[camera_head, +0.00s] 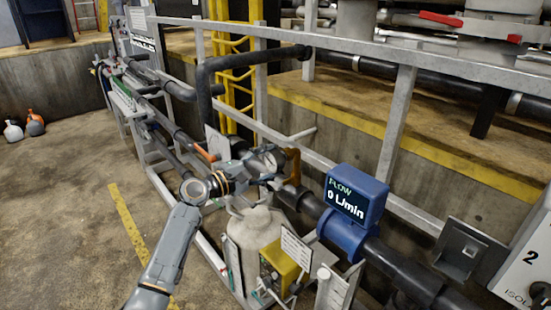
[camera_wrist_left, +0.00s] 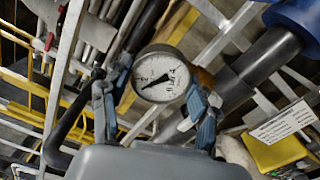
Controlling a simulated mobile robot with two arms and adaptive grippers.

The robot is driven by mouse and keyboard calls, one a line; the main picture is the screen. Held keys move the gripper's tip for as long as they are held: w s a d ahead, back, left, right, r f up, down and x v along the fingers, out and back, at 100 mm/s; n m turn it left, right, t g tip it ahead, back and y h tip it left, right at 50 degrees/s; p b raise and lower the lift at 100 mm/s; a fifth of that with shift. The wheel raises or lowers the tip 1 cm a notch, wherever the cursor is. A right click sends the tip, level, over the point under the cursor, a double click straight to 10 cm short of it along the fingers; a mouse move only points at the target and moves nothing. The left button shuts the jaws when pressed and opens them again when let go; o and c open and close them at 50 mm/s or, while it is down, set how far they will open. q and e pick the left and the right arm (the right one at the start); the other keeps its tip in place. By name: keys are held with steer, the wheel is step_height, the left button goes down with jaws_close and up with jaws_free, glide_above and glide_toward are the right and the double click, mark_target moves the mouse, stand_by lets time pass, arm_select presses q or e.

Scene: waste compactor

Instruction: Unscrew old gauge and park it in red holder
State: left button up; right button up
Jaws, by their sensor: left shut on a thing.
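The old gauge (camera_wrist_left: 160,75) shows in the left wrist view as a round white dial with a black needle in a grey rim. My left gripper (camera_wrist_left: 158,88) has its two blue-grey fingers shut on the sides of this gauge. In the head view my left gripper (camera_head: 268,162) is at the pipe line, above a pale tank, and the gauge is hard to make out there. I cannot tell whether the gauge is still joined to the pipe. I cannot make out a red holder in either view. My right gripper is not in view.
A blue flow meter (camera_head: 355,205) reading 0 L/min sits on the dark pipe to the right. A pale tank (camera_head: 254,232) and a yellow box (camera_head: 282,262) stand below. Grey railing (camera_head: 395,125) runs behind.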

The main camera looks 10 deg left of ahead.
arm_select(q)
steer(key=shift+r+n+p, duration=0.3)
steer(key=shift+n+p, duration=0.3)
steer(key=shift+p, duration=0.35)
steer(key=shift+f+n+p, duration=0.1)
steer(key=shift+n+p, duration=0.45)
steer(key=shift+n, duration=0.15)
steer(key=shift+f+n, duration=0.15)
steer(key=shift+n, duration=1.05)
steer(key=o, duration=1.4)
steer(key=shift+d, duration=0.1)
steer(key=shift+f, duration=0.1)
steer(key=shift+c, duration=0.5)
steer(key=shift+b, duration=0.3)
